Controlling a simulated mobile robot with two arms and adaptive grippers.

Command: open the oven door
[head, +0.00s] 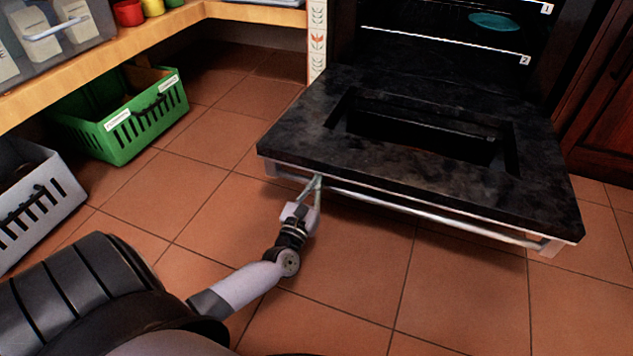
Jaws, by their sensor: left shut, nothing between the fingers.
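The oven door (300,140) is folded down and lies about level, with its dark inner face and recessed window up. Its long metal handle bar (430,209) runs along the door's front edge. The oven cavity (440,35) behind it is exposed, with racks marked 1 and 2 and a teal round dish (497,21) inside. My left gripper (316,182) is at the left part of the handle, its fingertips close to the bar and under the door edge. Its fingers are shut with nothing between them. Whether they touch the bar is unclear. My right gripper is not in view.
A green crate (122,122) and a white crate (30,215) stand on the tiled floor at left, under a wooden shelf (150,35). A decorated post (317,40) stands left of the oven, a dark wood cabinet (605,110) right. The floor before the door is clear.

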